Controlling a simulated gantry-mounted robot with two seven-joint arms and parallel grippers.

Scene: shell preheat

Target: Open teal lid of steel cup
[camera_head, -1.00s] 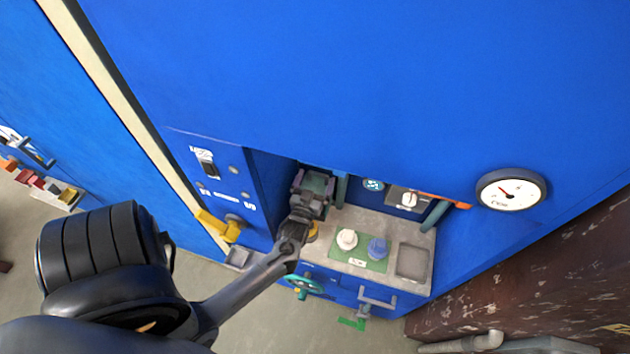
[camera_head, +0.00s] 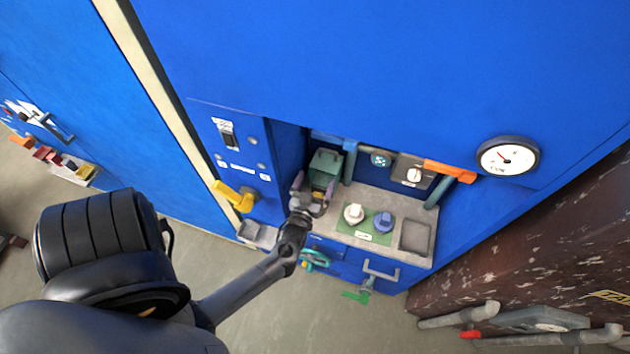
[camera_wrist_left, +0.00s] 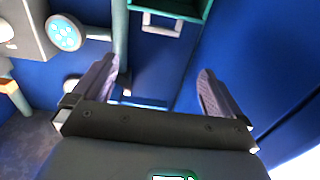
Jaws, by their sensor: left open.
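A teal box-like lid (camera_head: 326,163) shows in the recess of the blue panel, above the grey ledge. In the left wrist view a teal part (camera_wrist_left: 196,14) with a grey handle (camera_wrist_left: 161,24) is at the top, ahead of the fingers. A steel cup cannot be made out clearly; my gripper hides what is below the lid. My left gripper (camera_head: 313,188) is open in front of and just below the teal lid. In the left wrist view its two fingers (camera_wrist_left: 158,76) are wide apart with nothing between them. My right gripper is out of view.
A green mat (camera_head: 366,231) with a white knob (camera_head: 354,213) and a blue knob (camera_head: 383,222) lies right of the gripper. A yellow handle (camera_head: 240,199) juts out at left.

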